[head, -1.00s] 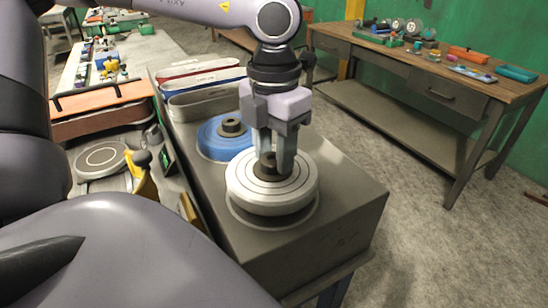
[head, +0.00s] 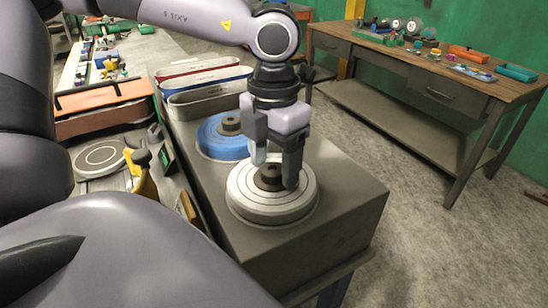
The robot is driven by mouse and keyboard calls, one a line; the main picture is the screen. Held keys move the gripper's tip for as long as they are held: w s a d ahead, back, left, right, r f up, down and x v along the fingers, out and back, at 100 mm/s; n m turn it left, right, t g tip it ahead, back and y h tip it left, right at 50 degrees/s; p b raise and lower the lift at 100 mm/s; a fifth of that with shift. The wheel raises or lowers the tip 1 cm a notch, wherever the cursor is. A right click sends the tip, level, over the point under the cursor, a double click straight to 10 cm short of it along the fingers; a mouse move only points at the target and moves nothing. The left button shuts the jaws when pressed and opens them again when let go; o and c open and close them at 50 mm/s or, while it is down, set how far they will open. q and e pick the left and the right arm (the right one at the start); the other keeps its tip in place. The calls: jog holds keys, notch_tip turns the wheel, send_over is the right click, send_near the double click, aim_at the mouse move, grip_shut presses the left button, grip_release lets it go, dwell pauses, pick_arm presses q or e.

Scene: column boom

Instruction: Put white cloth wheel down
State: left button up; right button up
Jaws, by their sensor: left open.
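The white cloth wheel (head: 246,198) lies flat on the near part of the grey cabinet top (head: 340,200). Its dark hub (head: 268,176) stands up at its centre. My left gripper (head: 274,172) points down over the wheel from above. Its fingers are spread apart around the hub, and nothing is gripped. The fingers hide part of the hub and the wheel's far side. My right gripper is not in the picture.
A blue wheel (head: 215,140) with a dark hub lies just behind the white one. Several sanding belts (head: 205,97) stand behind it. A round plate (head: 100,158) is at the left. A wooden bench (head: 430,70) with small items stands at the right.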

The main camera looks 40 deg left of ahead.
aim_at(274, 168)
pick_arm(q)
notch_tip(274, 168, up, 12)
jog(key=shift+r, duration=0.15)
dwell(0.3)
dwell(0.5)
